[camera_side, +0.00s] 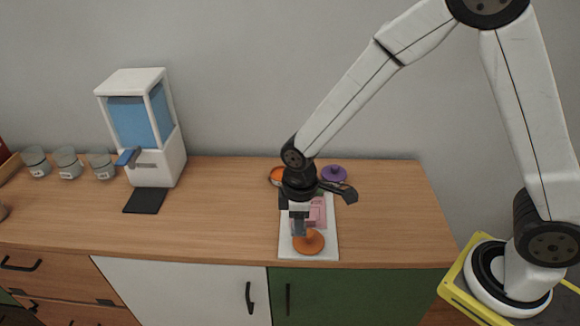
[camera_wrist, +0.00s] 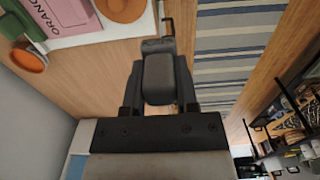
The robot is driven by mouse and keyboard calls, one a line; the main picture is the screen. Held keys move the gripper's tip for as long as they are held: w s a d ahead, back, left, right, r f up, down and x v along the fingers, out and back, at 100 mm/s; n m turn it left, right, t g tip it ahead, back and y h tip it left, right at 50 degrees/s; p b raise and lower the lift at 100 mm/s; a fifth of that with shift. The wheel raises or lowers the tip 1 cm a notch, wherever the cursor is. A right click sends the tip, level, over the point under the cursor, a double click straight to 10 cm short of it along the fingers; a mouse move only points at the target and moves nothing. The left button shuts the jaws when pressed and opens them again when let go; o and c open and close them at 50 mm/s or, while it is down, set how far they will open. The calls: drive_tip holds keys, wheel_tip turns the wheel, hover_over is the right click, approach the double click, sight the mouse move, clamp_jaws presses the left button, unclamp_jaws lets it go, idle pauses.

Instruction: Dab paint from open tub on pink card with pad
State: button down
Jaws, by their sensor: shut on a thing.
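My gripper (camera_wrist: 158,88) is shut on a grey pad (camera_wrist: 158,72), which sits between the two fingers in the wrist view. In the side view my gripper (camera_side: 299,208) hangs over the white tray, with the grey pad (camera_side: 299,226) pointing down; I cannot tell whether it touches anything. The pink card (camera_side: 318,213) lies on the tray just right of the pad, partly hidden; its printed letters show in the wrist view (camera_wrist: 72,12). An orange tub (camera_side: 276,174) that looks open stands behind the gripper. It also shows in the wrist view (camera_wrist: 28,60).
An orange disc (camera_side: 309,243) lies at the front of the white tray (camera_side: 325,254). A purple round item (camera_side: 334,174) stands behind. A blue-filled dispenser (camera_side: 140,125) and several glass cups (camera_side: 67,163) stand left. The counter between dispenser and tray is clear.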

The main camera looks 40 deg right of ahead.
drive_tip(key=w+d+f+t+h, duration=0.1)
drive_tip(key=w+d, duration=0.7)
drive_tip(key=w, duration=0.4)
drive_tip(key=w+d+f+t+h, duration=0.1)
drive_tip(key=w+d+f, duration=0.1)
drive_tip(key=w+d, duration=0.7)
drive_tip(key=w, duration=0.4)
drive_tip(key=shift+f+t+h, duration=0.2)
drive_tip(key=shift+t+h, duration=0.2)
drive_tip(key=shift+d+f, duration=0.1)
drive_tip(key=shift+f, duration=0.1)
drive_tip(key=shift+f, duration=2.8)
drive_tip(key=shift+f, duration=0.55)
wheel_tip(320, 180, up, 7)
idle(0.7)
